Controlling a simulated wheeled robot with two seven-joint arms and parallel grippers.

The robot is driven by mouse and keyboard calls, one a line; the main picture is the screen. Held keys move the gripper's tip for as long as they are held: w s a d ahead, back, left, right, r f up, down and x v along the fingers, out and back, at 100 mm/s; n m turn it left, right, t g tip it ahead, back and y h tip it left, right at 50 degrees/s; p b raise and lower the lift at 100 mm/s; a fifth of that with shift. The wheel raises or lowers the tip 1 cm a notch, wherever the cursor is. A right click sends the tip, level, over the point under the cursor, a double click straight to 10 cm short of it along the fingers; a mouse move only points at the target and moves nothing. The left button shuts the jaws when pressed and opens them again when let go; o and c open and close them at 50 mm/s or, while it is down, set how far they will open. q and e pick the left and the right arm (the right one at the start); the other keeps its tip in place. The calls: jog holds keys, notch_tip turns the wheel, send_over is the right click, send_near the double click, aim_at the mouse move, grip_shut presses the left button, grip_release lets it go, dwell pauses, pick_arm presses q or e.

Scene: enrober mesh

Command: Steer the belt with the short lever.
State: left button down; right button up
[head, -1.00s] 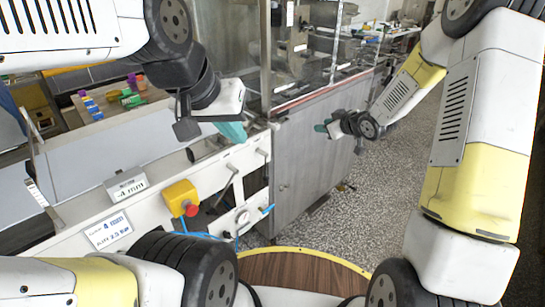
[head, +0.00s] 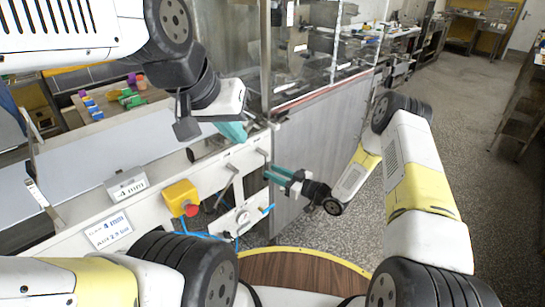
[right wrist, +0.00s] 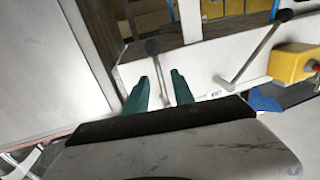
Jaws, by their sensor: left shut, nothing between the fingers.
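The short lever (head: 263,153), with a dark knob, stands at the right end of the white machine rail. In the right wrist view its ball knob (right wrist: 152,47) and rod show between my fingers; I cannot tell how deep the rod sits between them. My right gripper (head: 274,173) is open with teal fingers at the rail's end; its fingertips (right wrist: 158,82) show apart in the wrist view. A longer lever (head: 232,168) leans nearby, also in the wrist view (right wrist: 255,52). My left gripper (head: 232,131) is shut and empty above the rail. The grey belt-like surface (head: 85,172) lies left.
A yellow box with a red button (head: 182,198) is mounted on the rail (head: 150,183), beside a "-4 mm" display (head: 127,186) and a white sign (head: 107,230). A grey cabinet (head: 320,145) with glass panels stands right of the levers. The floor at right is open.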

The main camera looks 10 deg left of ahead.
aim_at(266, 168)
jog(key=shift+x, duration=2)
grip_shut()
